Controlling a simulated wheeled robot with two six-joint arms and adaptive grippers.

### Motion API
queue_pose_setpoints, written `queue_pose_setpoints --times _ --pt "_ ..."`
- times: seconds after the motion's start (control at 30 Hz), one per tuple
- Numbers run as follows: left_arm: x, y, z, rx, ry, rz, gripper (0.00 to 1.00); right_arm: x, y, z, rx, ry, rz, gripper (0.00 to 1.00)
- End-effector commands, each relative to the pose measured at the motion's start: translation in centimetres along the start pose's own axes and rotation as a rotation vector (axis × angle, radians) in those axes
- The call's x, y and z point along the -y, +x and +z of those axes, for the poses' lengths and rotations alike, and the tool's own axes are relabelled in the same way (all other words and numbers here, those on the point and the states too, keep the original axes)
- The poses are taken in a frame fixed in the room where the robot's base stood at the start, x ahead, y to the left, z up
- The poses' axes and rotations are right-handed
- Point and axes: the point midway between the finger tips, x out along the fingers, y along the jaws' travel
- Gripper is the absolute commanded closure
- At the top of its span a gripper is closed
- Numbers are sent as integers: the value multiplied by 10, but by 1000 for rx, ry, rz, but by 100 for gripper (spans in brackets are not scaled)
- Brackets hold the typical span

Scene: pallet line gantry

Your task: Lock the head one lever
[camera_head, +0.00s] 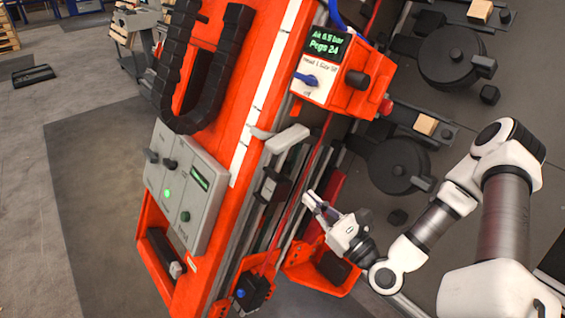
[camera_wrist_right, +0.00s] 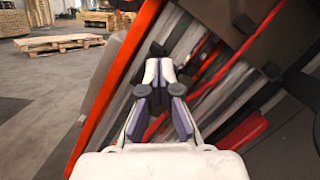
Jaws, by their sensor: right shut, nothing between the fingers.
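The head one unit (camera_head: 346,89) is an orange box on the gantry at upper middle in the head view. Its screen reads "Air 6.5 bar Pegs 24", and a white label below begins "Head 1". A small blue lever (camera_head: 307,79) sits on that white face, and a black knob (camera_head: 357,80) sticks out at its right. I cannot tell which of them is the lock lever. My right gripper (camera_head: 310,201) is shut and empty, well below the unit beside the gantry rails. It also shows in the right wrist view (camera_wrist_right: 160,72), fingers together. My left gripper is out of view.
A grey control panel (camera_head: 187,190) with a green light is on the orange gantry frame at left. A black cable chain (camera_head: 181,80) hangs above it. Round black fixtures (camera_head: 455,57) and wooden blocks (camera_head: 425,125) lie on the right. Open floor is at far left.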

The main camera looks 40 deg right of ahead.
Motion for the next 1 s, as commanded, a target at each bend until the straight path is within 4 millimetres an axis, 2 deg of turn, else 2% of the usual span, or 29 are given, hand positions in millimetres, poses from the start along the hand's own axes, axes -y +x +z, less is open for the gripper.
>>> queue_pose_setpoints --times 0.17,0.5,0.53,0.6,0.7,1.0 --pt "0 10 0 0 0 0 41 -2 26 -1 5 -6 7 100" --pt "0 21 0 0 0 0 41 -2 100 0 5 -7 4 100" --pt "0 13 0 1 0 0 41 0 101 13 5 -1 0 100" --pt "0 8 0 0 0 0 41 1 102 25 4 0 -2 100" --pt "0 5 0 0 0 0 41 0 105 35 1 1 -1 100" --pt "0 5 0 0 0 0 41 0 106 39 0 -1 0 100"
